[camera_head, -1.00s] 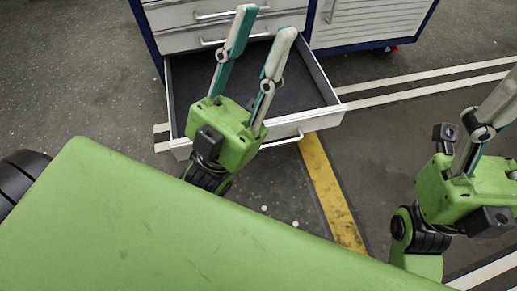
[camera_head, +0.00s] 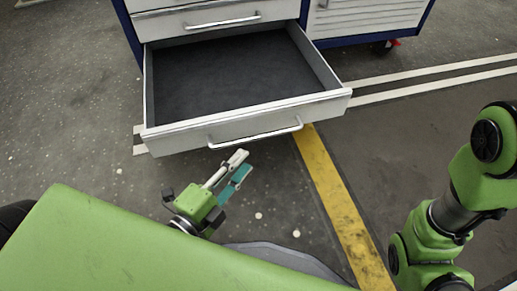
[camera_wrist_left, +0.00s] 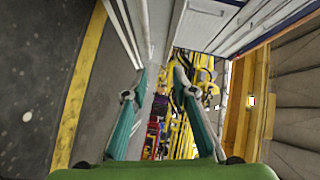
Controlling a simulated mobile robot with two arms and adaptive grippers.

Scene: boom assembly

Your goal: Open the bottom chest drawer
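The bottom chest drawer (camera_head: 245,119) is pulled far out in the head view, its dark inside empty. Its silver bar handle (camera_head: 256,135) runs along the front face. My left gripper (camera_head: 242,164) is just below the handle in the picture, apart from it and holding nothing. In the left wrist view its two teal fingers (camera_wrist_left: 160,68) stand apart with a gap between them. My right arm shows at the right of the head view, but its gripper is out of the frame.
Above the open drawer is a closed drawer (camera_head: 215,20) with its own handle. A white louvred cabinet door (camera_head: 370,17) stands to the right. Bare dark floor with a yellow stripe (camera_head: 340,205) lies in front of the drawer.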

